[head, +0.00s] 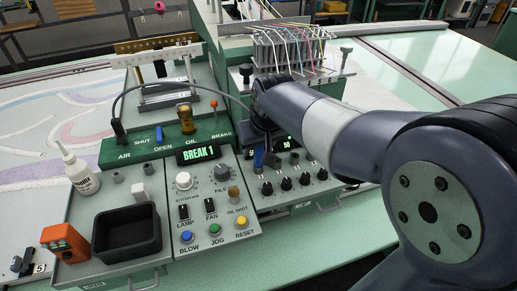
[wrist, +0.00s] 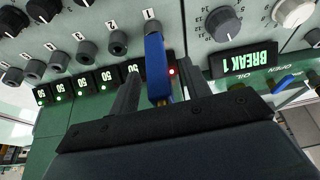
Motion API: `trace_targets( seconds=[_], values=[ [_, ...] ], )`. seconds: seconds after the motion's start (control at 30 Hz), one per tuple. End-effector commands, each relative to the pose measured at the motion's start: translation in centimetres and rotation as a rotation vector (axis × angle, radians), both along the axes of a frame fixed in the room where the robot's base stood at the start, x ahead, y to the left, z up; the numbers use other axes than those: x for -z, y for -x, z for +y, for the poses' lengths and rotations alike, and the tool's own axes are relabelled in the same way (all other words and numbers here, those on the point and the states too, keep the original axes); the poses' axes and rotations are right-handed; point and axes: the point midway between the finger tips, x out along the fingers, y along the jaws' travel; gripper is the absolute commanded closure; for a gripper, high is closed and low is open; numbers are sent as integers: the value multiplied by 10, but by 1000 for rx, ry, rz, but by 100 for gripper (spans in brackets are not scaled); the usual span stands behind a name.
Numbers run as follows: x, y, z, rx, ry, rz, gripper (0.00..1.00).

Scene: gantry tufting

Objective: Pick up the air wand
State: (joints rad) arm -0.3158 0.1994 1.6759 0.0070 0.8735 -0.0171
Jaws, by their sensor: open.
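The air wand, a blue handle with a brass-coloured part, stands between the fingers of my gripper (wrist: 158,82). The wand's blue body (wrist: 156,55) fills much of the gap in the wrist view, with a dark finger on each side. The jaws are open around it; whether either finger touches it I cannot tell. In the head view a bit of the blue wand (head: 258,158) shows below my wrist, above the row of black knobs.
The control panel (head: 215,236) has knobs, coloured buttons and a BREAK 1 display (head: 198,154). A black bin (head: 127,234), a white bottle (head: 80,173) and an orange device (head: 64,242) stand at left. The threaded needle block (head: 290,50) is just behind my wrist.

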Motion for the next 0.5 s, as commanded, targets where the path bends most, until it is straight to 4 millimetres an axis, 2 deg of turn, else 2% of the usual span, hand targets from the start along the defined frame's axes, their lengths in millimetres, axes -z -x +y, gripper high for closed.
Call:
trace_targets(
  seconds=[0.2,0.5],
  values=[
    [1,0,0,0,0,0,55],
    [1,0,0,0,0,0,78]
  ],
)
